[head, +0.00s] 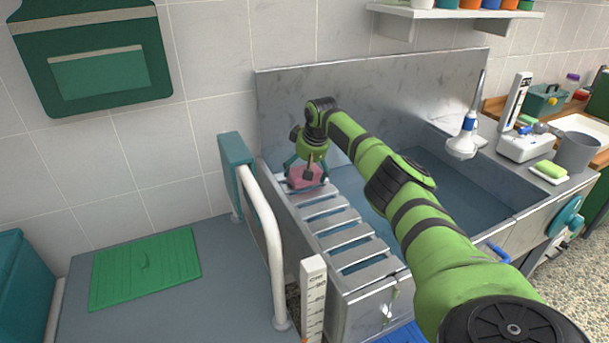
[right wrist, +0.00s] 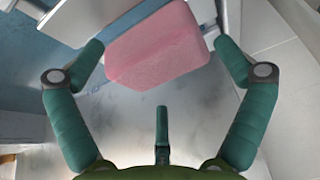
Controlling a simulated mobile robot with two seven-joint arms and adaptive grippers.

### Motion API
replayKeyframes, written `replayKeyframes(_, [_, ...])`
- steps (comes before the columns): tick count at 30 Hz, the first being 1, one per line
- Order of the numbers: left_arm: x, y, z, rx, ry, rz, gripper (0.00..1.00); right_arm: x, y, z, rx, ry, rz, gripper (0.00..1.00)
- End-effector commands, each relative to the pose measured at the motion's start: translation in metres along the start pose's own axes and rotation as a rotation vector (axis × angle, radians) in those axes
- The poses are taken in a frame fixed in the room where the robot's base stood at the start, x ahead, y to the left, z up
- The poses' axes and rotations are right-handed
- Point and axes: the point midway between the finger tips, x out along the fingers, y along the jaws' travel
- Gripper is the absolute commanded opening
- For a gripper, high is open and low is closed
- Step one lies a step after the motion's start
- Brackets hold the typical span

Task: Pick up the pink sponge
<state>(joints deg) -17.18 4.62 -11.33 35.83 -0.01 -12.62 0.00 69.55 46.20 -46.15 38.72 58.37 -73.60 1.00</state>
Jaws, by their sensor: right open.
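The pink sponge (head: 305,179) lies at the far end of the slatted metal rack (head: 331,222), by the back left corner of the steel tub. My right gripper (head: 307,168) is over it, pointing down. In the right wrist view the sponge (right wrist: 155,45) sits between the spread green fingers of my right gripper (right wrist: 160,48). The fingers are open, with a gap showing on the right; I cannot tell whether the left one touches it. A further finger stands below the sponge in that view. My left gripper is not in view.
The tub's tall steel backsplash (head: 400,90) rises close behind the gripper. A white rail (head: 262,225) with a teal pad stands to the left. A shower head (head: 462,146) and a green-yellow sponge (head: 551,169) are on the right. The tub interior looks clear.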

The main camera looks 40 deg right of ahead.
Motion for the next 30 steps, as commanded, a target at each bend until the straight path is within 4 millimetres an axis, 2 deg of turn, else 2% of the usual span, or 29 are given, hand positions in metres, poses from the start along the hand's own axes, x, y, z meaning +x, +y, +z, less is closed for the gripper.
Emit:
replayKeyframes(6, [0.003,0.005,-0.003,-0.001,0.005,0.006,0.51,0.017,0.0,0.0,0.002,0.001,0.0,1.0])
replayKeyframes(14, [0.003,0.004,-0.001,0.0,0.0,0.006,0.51,0.018,0.001,0.0,0.0,0.002,0.001,1.0])
replayKeyframes(15, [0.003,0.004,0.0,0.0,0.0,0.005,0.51,0.018,0.0,0.0,0.0,0.002,0.001,0.96])
replayKeyframes(18, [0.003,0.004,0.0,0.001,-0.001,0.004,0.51,0.018,0.0,0.0,0.0,0.002,0.001,0.61])
replayKeyframes(19, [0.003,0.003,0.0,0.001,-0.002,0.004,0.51,0.018,0.0,0.0,0.0,0.002,0.0,0.59])
replayKeyframes(30, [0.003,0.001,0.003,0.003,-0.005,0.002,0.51,0.018,0.001,0.0,0.001,0.001,0.001,0.58])
